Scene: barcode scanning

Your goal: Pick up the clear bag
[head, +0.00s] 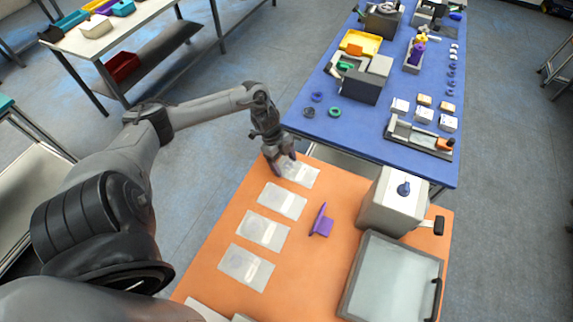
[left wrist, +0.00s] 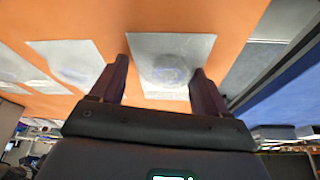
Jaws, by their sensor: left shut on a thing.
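Several clear bags lie in a row on the orange table top (head: 340,190). My left gripper (head: 283,163) is at the farthest clear bag (head: 302,174), at the table's far left corner. In the left wrist view its two dark fingers (left wrist: 161,66) stand on either side of this clear bag (left wrist: 172,47), which has a faint round bluish item in it. The gripper is shut on this bag; the bag looks flat, and whether it is clear of the table I cannot tell. My right gripper is in neither view.
Other clear bags (head: 282,201) lie nearer along the left side. A purple scanner-like item (head: 321,224) stands mid-table. A white box with a blue knob (head: 393,205) and a grey lidded tray (head: 393,280) are on the right. A blue table (head: 350,120) with parts stands beyond.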

